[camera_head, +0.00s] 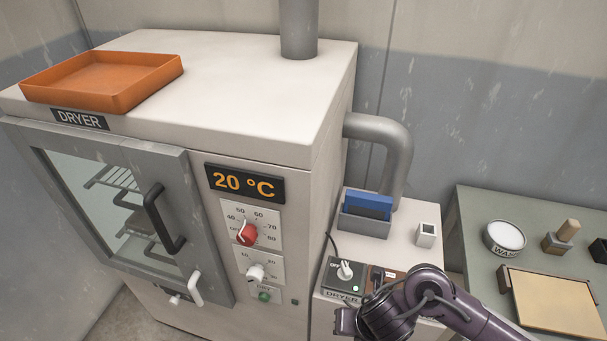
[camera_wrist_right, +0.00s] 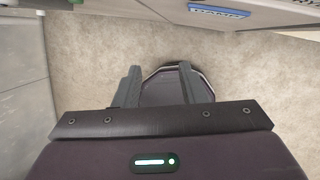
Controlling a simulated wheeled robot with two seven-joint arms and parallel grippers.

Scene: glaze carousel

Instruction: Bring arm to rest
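My right arm comes in from the lower right in the head view, and my right gripper (camera_head: 347,322) is at the bottom edge, beside the dryer's front and just in front of a small control box. In the right wrist view my right gripper (camera_wrist_right: 160,85) has its two fingers apart with nothing between them, over bare floor. Part of a dark rounded shape shows behind the fingers. My left gripper is not in the head view.
The dryer (camera_head: 180,220) has its glass door shut and reads 20 °C. An orange tray (camera_head: 100,80) lies on top. The control box (camera_head: 345,282) with a knob stands on a low white cabinet.

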